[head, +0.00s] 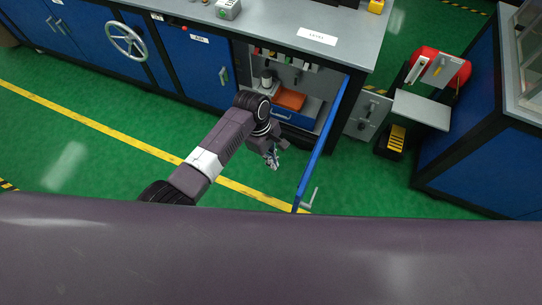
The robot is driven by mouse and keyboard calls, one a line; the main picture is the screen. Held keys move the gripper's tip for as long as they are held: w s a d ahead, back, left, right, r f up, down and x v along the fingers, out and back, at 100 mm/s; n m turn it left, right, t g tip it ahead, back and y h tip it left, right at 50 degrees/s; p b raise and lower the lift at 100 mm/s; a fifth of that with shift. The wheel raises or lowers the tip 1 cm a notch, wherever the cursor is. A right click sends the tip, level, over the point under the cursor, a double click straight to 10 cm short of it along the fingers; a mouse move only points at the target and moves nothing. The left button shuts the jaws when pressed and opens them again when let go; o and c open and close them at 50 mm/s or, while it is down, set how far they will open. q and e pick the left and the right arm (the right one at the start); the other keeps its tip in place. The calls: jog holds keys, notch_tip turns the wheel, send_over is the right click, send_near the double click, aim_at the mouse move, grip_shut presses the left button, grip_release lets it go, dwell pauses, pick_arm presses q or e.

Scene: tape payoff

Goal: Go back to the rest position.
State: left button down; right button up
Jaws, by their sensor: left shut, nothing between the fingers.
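My left arm reaches in from the lower left. My left gripper (274,160) hangs over the green floor, in front of the open blue cabinet. It is shut and empty, and shows small and partly hidden by the wrist. The blue cabinet door (327,135) stands open just to the right of the gripper, with a gap between them. My right gripper is not in the picture. A broad purple-grey part of my own body fills the bottom of the view.
The open cabinet holds an orange object (290,100) above a blue drawer (295,117). A door handle (311,198) sticks out at the door's lower end. A red machine (440,68) stands at the right. A grey worktop (270,28) runs along the top. Green floor (120,150) is free at left.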

pick_arm(q)
jog(key=shift+v, duration=1.2)
